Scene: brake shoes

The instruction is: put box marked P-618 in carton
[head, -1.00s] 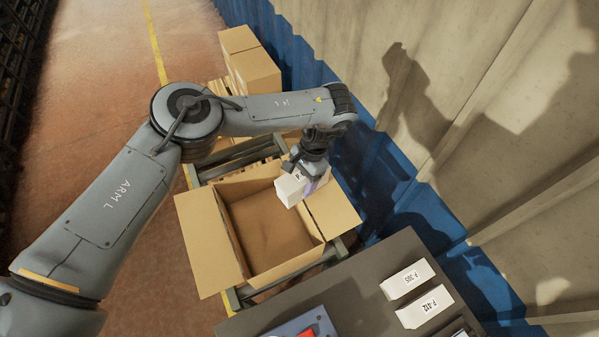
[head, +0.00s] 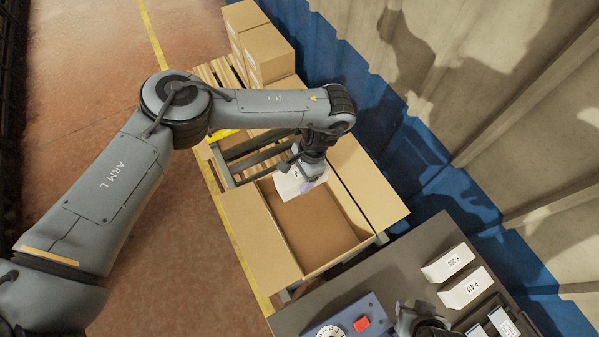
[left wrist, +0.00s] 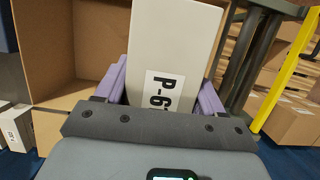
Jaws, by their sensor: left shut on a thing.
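The white box (head: 288,184) hangs in my left gripper (head: 310,177), over the far end of the open carton (head: 262,238). In the left wrist view the box (left wrist: 172,45) sits between the purple fingers (left wrist: 168,92). Its label reads "P-6" and the start of another character; the gripper body hides the rest. The carton's brown inside (left wrist: 75,45) shows behind the box on the left. The carton's flaps are spread open and the visible part of its floor is bare. A dark grey part at the bottom edge looks like my right gripper (head: 425,322); its fingers are unclear.
White boxes marked P-305 (head: 447,262) and P-412 (head: 466,288) lie on the dark table (head: 400,283). A blue device with a dial and red button (head: 361,323) is at its front. Closed cartons (head: 267,55) stand behind, near the blue wall base.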

